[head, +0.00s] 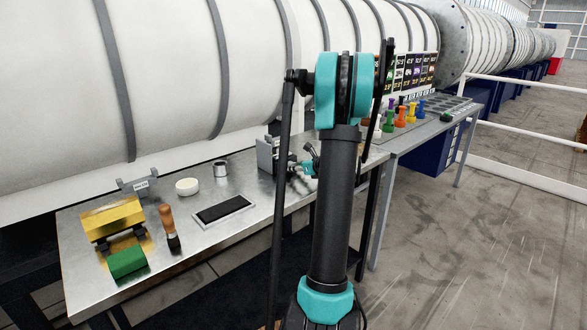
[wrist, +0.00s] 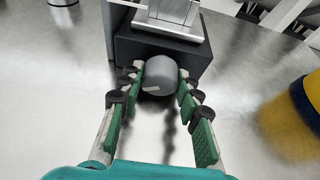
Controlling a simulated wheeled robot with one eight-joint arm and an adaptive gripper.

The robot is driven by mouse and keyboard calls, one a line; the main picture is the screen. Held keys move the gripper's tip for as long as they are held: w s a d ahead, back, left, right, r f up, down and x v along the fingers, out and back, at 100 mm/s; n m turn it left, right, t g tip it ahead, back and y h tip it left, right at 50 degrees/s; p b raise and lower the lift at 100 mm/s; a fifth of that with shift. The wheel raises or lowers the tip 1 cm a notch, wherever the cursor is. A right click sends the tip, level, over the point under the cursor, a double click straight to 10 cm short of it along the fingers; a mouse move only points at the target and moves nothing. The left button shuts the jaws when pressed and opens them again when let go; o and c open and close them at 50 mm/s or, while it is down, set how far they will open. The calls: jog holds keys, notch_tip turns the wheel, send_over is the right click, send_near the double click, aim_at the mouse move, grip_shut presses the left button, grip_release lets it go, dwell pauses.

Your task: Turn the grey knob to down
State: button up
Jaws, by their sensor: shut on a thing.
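The grey knob (wrist: 160,76) is a short round cylinder on the front of a dark block, seen in the middle of the wrist view. A small light mark shows low on its face. My gripper (wrist: 160,82) has its two green-padded fingers on either side of the knob, shut on it. In the head view my gripper (head: 308,165) is at the grey device (head: 266,155) on the metal table. The knob itself is hidden there behind my gripper and arm.
The metal table (head: 240,240) holds a yellow block (head: 110,215), a green block (head: 127,261), a wooden-handled tool (head: 168,225), a dark pad (head: 223,211), a white disc (head: 187,187) and a metal cup (head: 221,169). A yellow-and-blue object (wrist: 307,97) is at right in the wrist view.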

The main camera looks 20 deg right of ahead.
jog(key=shift+c, duration=0.7)
jog(key=shift+n+h, duration=0.3)
jog(key=shift+n, duration=0.2)
jog(key=o, duration=1.2)
jog(key=shift+c, duration=0.2)
jog(key=v, duration=1.2)
jog(key=shift+s+f, duration=0.1)
